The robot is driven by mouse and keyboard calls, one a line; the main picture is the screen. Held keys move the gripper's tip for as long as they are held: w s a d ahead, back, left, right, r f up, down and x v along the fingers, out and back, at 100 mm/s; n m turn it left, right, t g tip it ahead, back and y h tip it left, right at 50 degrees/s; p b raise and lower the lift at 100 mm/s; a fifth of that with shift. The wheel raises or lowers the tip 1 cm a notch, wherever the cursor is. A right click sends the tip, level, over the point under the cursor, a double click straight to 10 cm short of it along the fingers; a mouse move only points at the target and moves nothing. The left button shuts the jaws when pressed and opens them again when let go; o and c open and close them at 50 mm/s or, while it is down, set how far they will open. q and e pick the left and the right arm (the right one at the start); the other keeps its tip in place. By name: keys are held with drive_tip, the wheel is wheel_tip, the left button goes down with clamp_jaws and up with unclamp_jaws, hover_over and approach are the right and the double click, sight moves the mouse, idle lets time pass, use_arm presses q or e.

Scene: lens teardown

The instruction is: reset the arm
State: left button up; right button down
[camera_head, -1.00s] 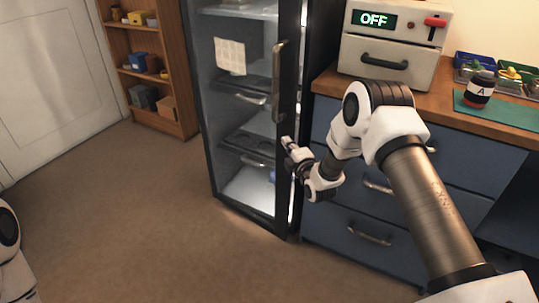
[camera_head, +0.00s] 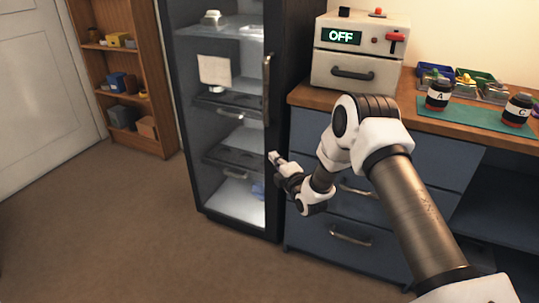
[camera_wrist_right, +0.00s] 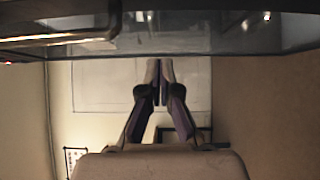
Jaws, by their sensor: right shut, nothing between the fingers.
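My right gripper (camera_head: 274,158) is in front of the glass-door cabinet's right edge in the head view, below its long handle. Its fingers are closed together and empty, and they also show in the right wrist view (camera_wrist_right: 160,72). My right arm reaches in from the lower right and bends at the elbow in front of the blue drawers. My left gripper does not show in the head view.
The glass-door cabinet (camera_head: 188,150) stands close to the right gripper, with a handle (camera_head: 267,90). Blue drawers (camera_head: 345,237) stand behind the arm. The floor at left is clear.

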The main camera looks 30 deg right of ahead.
drive_tip(key=s+d+f+p, duration=0.1)
drive_tip(key=s+d, duration=0.2)
drive_tip(key=s, duration=0.3)
drive_tip(key=s+a+f+g+y, duration=0.2)
drive_tip(key=s+a+f+g, duration=0.4)
drive_tip(key=a+f, duration=0.55)
drive_tip(key=s+a+f+m+g, duration=0.2)
drive_tip(key=s+f+m+g, duration=0.25)
drive_tip(key=s, duration=0.65)
drive_tip(key=s+a+f+m+g, duration=0.35)
drive_tip(key=s+f, duration=0.25)
drive_tip(key=s, duration=0.5)
drive_tip(key=s+d+m+g+h, duration=0.15)
drive_tip(key=s+m+g, duration=0.25)
drive_tip(key=s+m, duration=0.7)
wheel_tip(320, 180, up, 21)
drive_tip(key=p, duration=2)
drive_tip(key=shift+s+d+f+n+p, duration=0.2)
drive_tip(key=shift+s+n+p, duration=0.1)
drive_tip(key=shift+s+n, duration=0.15)
drive_tip(key=shift+s, duration=0.15)
